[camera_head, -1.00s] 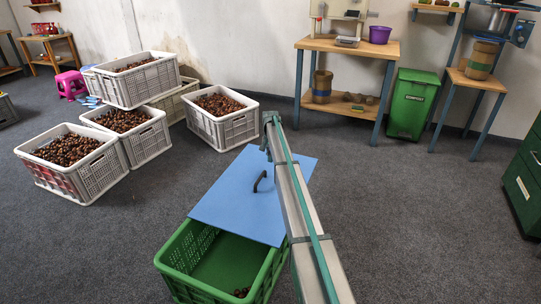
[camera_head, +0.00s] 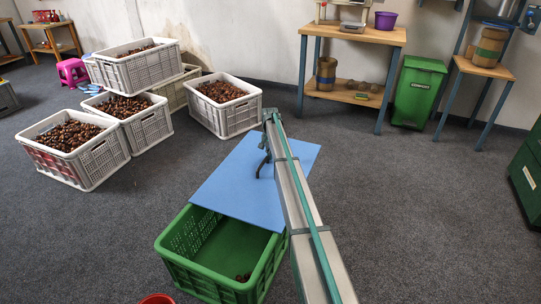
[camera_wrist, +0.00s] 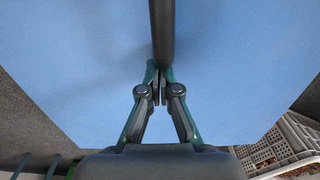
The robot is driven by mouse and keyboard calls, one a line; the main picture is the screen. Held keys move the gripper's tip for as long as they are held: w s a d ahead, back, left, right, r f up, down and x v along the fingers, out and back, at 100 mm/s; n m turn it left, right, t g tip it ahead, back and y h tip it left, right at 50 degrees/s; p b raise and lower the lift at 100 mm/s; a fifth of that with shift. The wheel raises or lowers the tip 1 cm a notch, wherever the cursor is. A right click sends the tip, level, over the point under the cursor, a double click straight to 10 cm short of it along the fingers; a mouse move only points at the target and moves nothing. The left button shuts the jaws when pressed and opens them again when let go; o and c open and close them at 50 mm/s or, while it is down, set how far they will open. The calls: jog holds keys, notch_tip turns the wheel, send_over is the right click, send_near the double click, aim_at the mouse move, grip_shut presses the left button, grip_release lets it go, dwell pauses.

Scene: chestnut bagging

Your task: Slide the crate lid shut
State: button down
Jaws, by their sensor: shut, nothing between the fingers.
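The blue lid (camera_head: 235,190) lies over the back edge of the green crate (camera_head: 215,275) and reaches out behind it. A dark handle (camera_head: 262,169) stands on the lid, partly behind my arm. It shows in the wrist view as a dark bar (camera_wrist: 162,30) over the blue lid. My gripper (camera_wrist: 157,88) is shut and empty, its fingertips close to the handle's end. I cannot tell if they touch it. In the head view the fingertips are hard to make out against the handle.
White crates full of chestnuts (camera_head: 85,168) stand at the left. A wooden workbench (camera_head: 352,35) and a green bin (camera_head: 417,92) stand by the back wall. A red rim (camera_head: 158,299) shows at the bottom edge. The floor right of my arm is clear.

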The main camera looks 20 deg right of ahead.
aim_at(247, 195)
jog(key=s+a+p, duration=0.4)
jog(key=s+a, duration=0.1)
jog(key=s, duration=0.1)
jog(key=s+a+p, duration=0.4)
jog(key=s+a, duration=0.2)
jog(key=s+a+p, duration=0.4)
jog(key=s+a, duration=0.2)
jog(key=s, duration=0.1)
jog(key=shift+s+r+p, duration=0.1)
jog(key=shift+r+p, duration=0.05)
jog(key=shift+p, duration=0.25)
jog(key=shift+s+a, duration=0.1)
jog(key=shift+a, duration=0.05)
